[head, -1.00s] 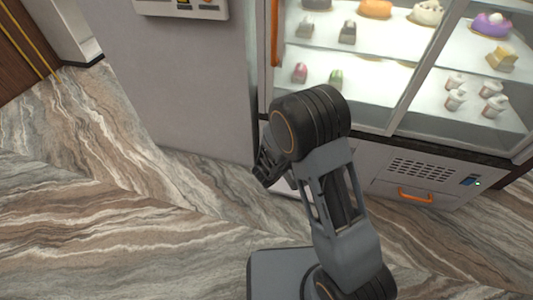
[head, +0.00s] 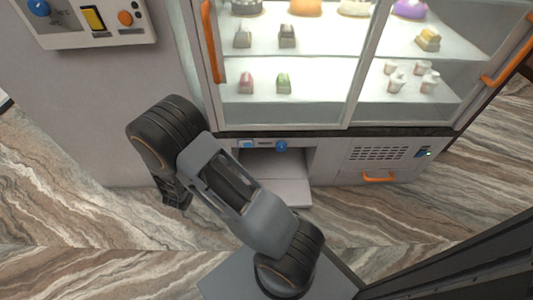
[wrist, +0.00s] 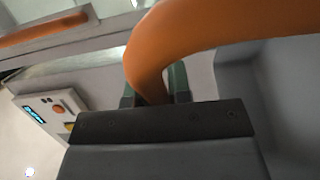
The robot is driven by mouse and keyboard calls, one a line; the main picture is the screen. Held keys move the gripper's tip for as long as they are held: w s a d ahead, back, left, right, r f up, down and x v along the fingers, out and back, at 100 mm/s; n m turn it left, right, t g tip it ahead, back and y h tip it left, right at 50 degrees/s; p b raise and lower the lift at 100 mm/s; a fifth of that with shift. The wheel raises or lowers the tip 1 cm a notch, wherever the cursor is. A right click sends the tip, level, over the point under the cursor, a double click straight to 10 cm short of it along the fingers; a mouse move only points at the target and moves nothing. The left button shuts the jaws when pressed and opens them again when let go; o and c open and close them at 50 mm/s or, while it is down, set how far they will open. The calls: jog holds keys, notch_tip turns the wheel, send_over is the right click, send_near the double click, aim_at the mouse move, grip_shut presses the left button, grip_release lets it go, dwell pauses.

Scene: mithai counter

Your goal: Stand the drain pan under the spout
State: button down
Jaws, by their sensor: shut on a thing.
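In the wrist view my gripper (wrist: 155,92) is shut on a thick curved orange handle (wrist: 185,40), which runs up and right past the camera. I take it for the drain pan's handle; the rest of the pan is not clearly seen. In the head view my gripper (head: 175,196) is low at the left, mostly behind my arm, and the held thing is hidden. An open bay (head: 270,163) shows under the glass case, with a blue knob (head: 281,146) at its top. I cannot make out the spout.
The lit sweets case (head: 330,116) stands above the bay. A pale ledge (head: 290,192) juts from the bay at floor level. A vented panel (head: 375,154) with an orange handle is to its right. A grey cabinet with a control panel (head: 95,20) stands left. Marble-patterned floor lies clear in front.

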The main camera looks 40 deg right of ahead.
jog(key=s+d+f+m+g+h+p, duration=0.1)
jog(key=s+d+f, duration=0.2)
jog(key=d+f, duration=0.65)
jog(key=s+d+f+m+g+p, duration=0.1)
jog(key=s+d+f, duration=0.2)
jog(key=d+f, duration=0.65)
jog(key=s+d+f+m+g+h, duration=0.1)
jog(key=s+d+f+g, duration=0.15)
jog(key=d+f, duration=0.65)
jog(key=w+d+b, duration=0.8)
jog(key=w+d, duration=0.6)
jog(key=d, duration=0.1)
jog(key=shift+t, duration=0.45)
jog(key=f+b, duration=0.1)
jog(key=f, duration=0.1)
jog(key=f+b, duration=0.3)
jog(key=f, duration=0.1)
jog(key=shift+w, duration=0.35)
jog(key=shift+f, duration=0.1)
